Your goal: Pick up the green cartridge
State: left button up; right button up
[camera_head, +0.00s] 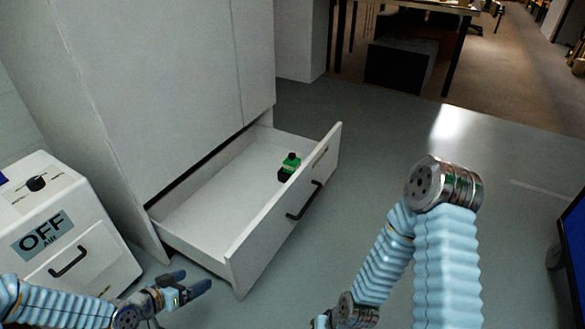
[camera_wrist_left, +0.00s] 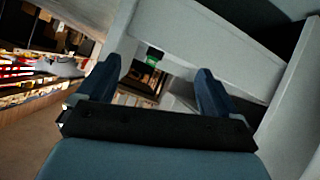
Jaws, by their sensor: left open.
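The green cartridge (camera_head: 290,164), with a dark lower part, sits inside the open white drawer (camera_head: 205,205), near the drawer's front panel and toward its far end. My left gripper (camera_head: 200,287) is open and empty at the lower left, outside the drawer and near its close corner, well apart from the cartridge. In the left wrist view a small green patch (camera_wrist_left: 152,61), likely the cartridge, shows beyond the two open fingers (camera_wrist_left: 155,88). My right arm is at the lower right of the head view; its gripper fingers cannot be made out.
The drawer front, with a dark handle (camera_head: 304,201), stands out from the tall white cabinet (camera_head: 160,90). A white box labelled OFF (camera_head: 85,225) with a knob and handle is at the left. Grey floor is clear right of the drawer. A table (camera_head: 420,8) stands far back.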

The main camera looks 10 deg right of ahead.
aim_at(291, 163)
jog(key=i+l, duration=0.7)
jog(key=l, duration=0.15)
jog(key=i+l, duration=0.75)
